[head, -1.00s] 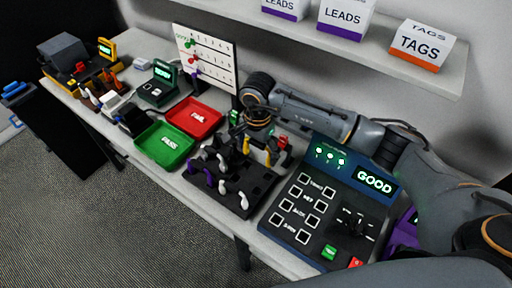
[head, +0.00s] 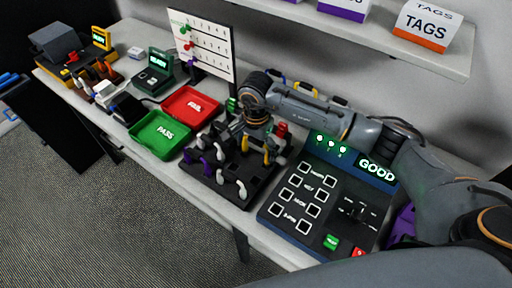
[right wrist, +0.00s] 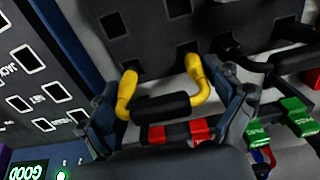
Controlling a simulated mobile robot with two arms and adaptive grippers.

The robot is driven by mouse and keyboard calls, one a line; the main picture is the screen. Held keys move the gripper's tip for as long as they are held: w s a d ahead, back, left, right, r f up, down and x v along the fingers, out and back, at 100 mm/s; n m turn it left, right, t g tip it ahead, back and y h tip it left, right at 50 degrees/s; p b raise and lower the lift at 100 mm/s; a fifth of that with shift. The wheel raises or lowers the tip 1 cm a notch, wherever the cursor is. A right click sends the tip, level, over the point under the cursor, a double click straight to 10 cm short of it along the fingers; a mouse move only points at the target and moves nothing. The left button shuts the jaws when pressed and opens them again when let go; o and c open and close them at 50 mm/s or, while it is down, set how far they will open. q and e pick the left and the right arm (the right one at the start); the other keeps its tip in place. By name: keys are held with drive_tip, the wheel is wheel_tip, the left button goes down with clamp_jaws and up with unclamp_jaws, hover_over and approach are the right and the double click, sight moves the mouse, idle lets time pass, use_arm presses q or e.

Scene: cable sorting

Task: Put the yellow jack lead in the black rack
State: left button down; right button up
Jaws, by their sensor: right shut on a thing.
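The yellow jack lead (right wrist: 168,105) has two yellow angled plugs and a black middle part. My right gripper (right wrist: 172,115) is shut on it, with one finger at each side in the right wrist view. The plug ends are at two square holes of the black rack (right wrist: 145,45); I cannot tell how deep they sit. In the head view the black rack (head: 222,188) stands on the bench, and the yellow lead (head: 267,151) shows under my right gripper (head: 256,135) at its back part. My left gripper is not in view.
White and purple leads (head: 205,160) stand in the front of the rack. Red (right wrist: 175,132) and green plugs (right wrist: 275,122) are close to my right gripper. The tester panel (head: 335,200) is right of the rack. Green (head: 160,138) and red trays (head: 192,104) are to the left.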

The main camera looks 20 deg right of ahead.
drive_tip(key=shift+b, duration=0.65)
idle(1.0)
drive_tip(key=shift+f, duration=0.15)
drive_tip(key=shift+f+b, duration=0.2)
drive_tip(key=shift+b, duration=0.35)
drive_tip(key=shift+f+b, duration=0.6)
drive_tip(key=shift+b, duration=0.6)
idle(0.7)
drive_tip(key=o, duration=1)
drive_tip(key=shift+r, duration=0.15)
